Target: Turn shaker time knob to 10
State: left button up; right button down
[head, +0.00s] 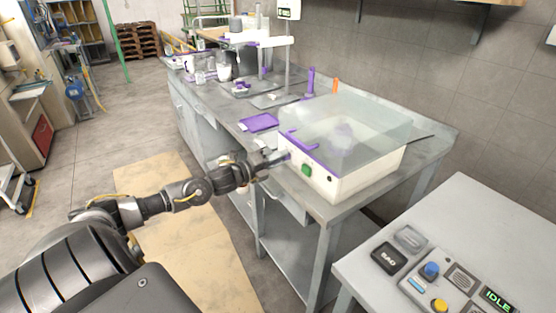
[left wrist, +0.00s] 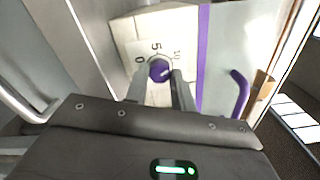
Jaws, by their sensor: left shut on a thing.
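The shaker (head: 350,186) is a white box with a clear cover and purple trim, standing on the grey bench. In the left wrist view, its purple time knob (left wrist: 159,68) sits on the white front panel (left wrist: 130,35), with 0, 5 and 10 printed around it. My left gripper (head: 283,156) is at the shaker's front left. Its fingers (left wrist: 160,86) are shut on the knob, one on each side. A pale mark shows on the knob, but I cannot tell its exact setting. In the head view the gripper hides the knob. My right gripper is not in view.
A green button (head: 306,170) is on the shaker's front, right of my gripper. A purple tray (head: 259,122) lies behind on the bench. A purple handle (left wrist: 240,95) is beside the knob in the wrist view. A control table (head: 470,215) stands at right.

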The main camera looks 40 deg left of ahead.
pick_arm(q)
jog(key=o, duration=0.6)
jog(key=shift+c, duration=0.2)
jog(key=o, duration=0.4)
jog(key=shift+o, duration=0.2)
jog(key=shift+s, duration=0.15)
jog(key=v, duration=1)
jog(key=shift+s, duration=0.25)
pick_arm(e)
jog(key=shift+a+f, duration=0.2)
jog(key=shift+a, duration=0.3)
pick_arm(q)
jog(key=shift+a, duration=0.15)
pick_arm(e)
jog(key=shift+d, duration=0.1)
